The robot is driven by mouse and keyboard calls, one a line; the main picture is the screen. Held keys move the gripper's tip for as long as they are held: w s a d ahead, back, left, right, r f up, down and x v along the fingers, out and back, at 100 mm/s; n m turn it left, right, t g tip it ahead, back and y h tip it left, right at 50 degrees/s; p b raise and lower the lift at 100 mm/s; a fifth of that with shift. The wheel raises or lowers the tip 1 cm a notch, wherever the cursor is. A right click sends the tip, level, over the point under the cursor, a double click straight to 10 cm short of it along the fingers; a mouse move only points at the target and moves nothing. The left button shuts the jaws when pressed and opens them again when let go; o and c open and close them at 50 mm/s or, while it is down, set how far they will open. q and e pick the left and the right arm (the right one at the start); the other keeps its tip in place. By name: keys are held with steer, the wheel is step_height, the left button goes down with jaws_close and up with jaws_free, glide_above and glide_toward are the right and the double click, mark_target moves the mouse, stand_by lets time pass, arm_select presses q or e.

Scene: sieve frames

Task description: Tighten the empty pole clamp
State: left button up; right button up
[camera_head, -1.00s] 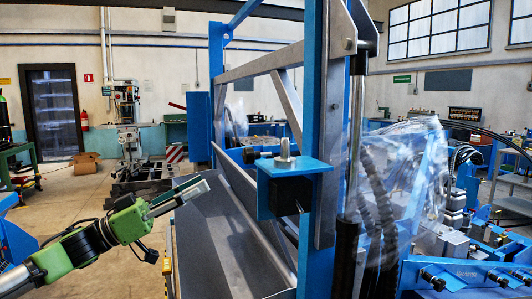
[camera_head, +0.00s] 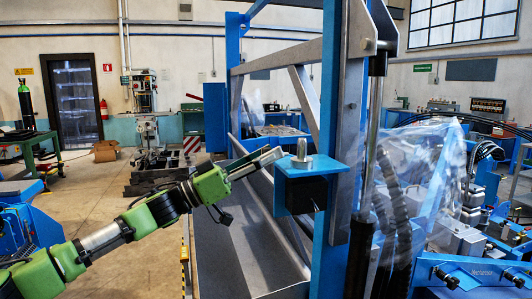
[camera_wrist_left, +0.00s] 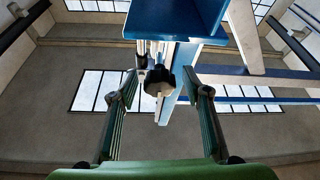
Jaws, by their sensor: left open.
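The pole clamp is a metal upright piece (camera_head: 300,150) on a blue bracket (camera_head: 312,166) fixed to the blue post. My left gripper (camera_head: 268,157) is open just left of the clamp, at about its height, and hides its side knob in the head view. In the left wrist view, the dark lobed knob (camera_wrist_left: 159,80) sits between the two spread fingers, with a gap on each side. The blue bracket also shows above it there (camera_wrist_left: 175,18). No pole is seen in the clamp. My right gripper is not in view.
A black block (camera_head: 306,195) hangs under the bracket. The blue post (camera_head: 328,240) stands directly behind. A grey sloping metal trough (camera_head: 235,255) lies below my left arm. Clear plastic sheeting (camera_head: 430,170) and hoses are to the right.

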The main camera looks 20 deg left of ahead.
arm_select(q)
steer(key=c, duration=1.1)
